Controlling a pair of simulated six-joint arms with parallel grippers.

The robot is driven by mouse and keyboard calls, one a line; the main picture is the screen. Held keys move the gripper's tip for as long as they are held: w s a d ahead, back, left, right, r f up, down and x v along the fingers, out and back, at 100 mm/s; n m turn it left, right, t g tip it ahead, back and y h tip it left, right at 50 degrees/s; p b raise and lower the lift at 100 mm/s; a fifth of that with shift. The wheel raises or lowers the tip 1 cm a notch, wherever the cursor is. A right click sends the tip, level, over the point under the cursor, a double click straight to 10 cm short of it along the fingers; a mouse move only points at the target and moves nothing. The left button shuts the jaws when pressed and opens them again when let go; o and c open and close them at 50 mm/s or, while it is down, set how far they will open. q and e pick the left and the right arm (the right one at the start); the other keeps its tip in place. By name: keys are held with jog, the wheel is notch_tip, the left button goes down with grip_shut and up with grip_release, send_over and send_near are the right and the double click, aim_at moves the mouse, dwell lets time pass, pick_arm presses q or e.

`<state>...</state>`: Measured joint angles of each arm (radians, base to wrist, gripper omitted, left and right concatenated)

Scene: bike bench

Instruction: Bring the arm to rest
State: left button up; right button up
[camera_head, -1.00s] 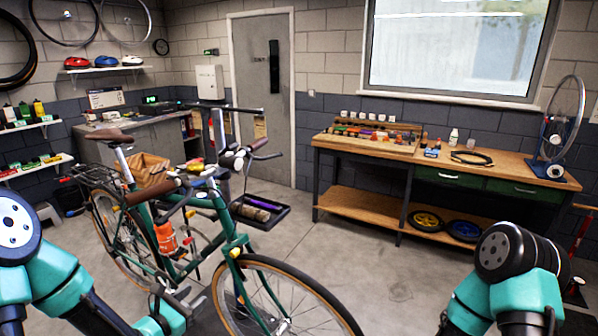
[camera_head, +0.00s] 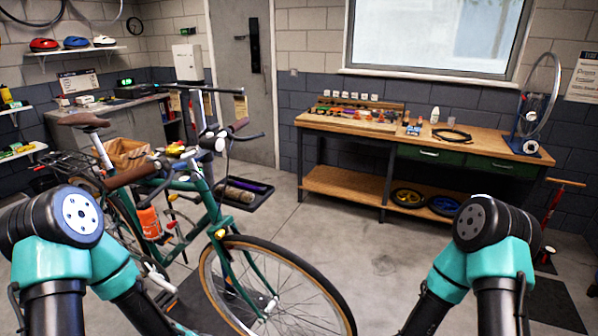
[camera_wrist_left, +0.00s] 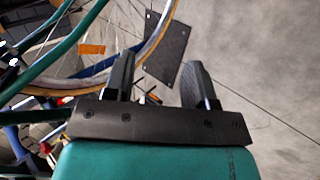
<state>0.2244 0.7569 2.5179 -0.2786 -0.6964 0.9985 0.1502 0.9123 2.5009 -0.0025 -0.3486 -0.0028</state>
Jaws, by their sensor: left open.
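My left gripper (camera_wrist_left: 158,75) is in the left wrist view, with its two dark fingers apart and nothing between them.
The bicycle's front wheel (camera_head: 275,290) stands close to my left arm. A small tray (camera_head: 245,193) is beside the handlebar. A wooden workbench (camera_head: 400,136) with tools stands at the back right. Open grey floor (camera_head: 375,265) lies between the bicycle and my right arm.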

pick_arm(q)
jog(key=s+d+f+m+g, duration=0.4)
jog(key=s+f+m+g, duration=0.2)
jog(key=s+m, duration=0.3)
jog(key=shift+s+f+m+y, duration=0.3)
jog(key=shift+s+f+m, duration=0.1)
jog(key=shift+m, duration=0.3)
